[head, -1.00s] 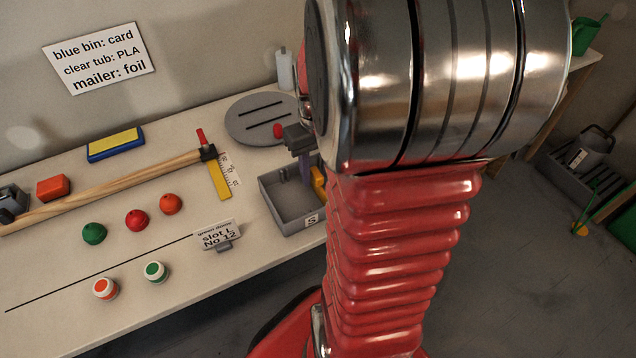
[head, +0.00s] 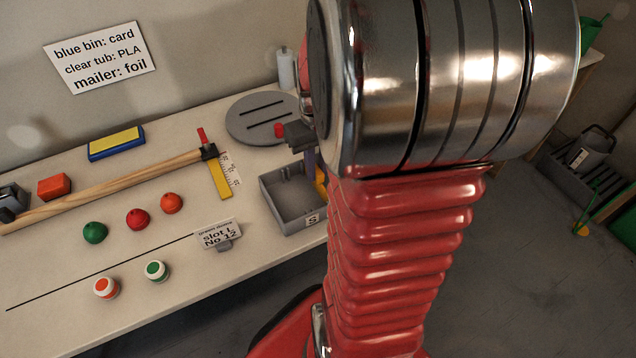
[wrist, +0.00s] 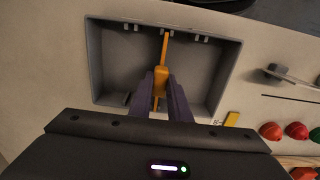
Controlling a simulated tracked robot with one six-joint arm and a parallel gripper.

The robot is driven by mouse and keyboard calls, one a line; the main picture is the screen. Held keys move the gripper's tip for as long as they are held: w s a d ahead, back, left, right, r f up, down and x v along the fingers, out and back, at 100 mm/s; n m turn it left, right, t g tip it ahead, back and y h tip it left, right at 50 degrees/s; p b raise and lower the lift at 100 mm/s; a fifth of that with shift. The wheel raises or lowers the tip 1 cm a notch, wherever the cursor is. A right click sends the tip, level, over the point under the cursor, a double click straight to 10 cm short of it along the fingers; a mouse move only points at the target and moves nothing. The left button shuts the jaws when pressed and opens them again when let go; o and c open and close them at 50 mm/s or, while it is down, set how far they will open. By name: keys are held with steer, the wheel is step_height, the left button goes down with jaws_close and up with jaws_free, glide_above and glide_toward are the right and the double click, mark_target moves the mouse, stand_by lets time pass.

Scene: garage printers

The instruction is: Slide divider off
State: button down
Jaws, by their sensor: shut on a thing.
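The grey open-topped box (head: 272,205) with an "S" tag stands at the bench's edge. In the wrist view the box (wrist: 94,60) has small clips along its far wall. The yellow divider (wrist: 165,45) is a thin upright strip with a thicker tab nearest me, and it runs toward a clip on that wall. Whether it still sits in the clips I cannot tell. My gripper (wrist: 161,98) is shut on the tab with its two purple fingers. In the head view the divider (head: 321,186) is mostly hidden behind my arm.
A slot sign (head: 217,234) stands left of the box on the bench. A round grey slotted plate (head: 245,125) lies behind it.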

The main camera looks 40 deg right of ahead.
steer(key=shift+r, duration=0.95)
steer(key=shift+r, duration=0.75)
steer(key=shift+r, duration=0.3)
steer(key=shift+r, duration=0.75)
steer(key=shift+r, duration=0.3)
steer(key=shift+r, duration=0.4)
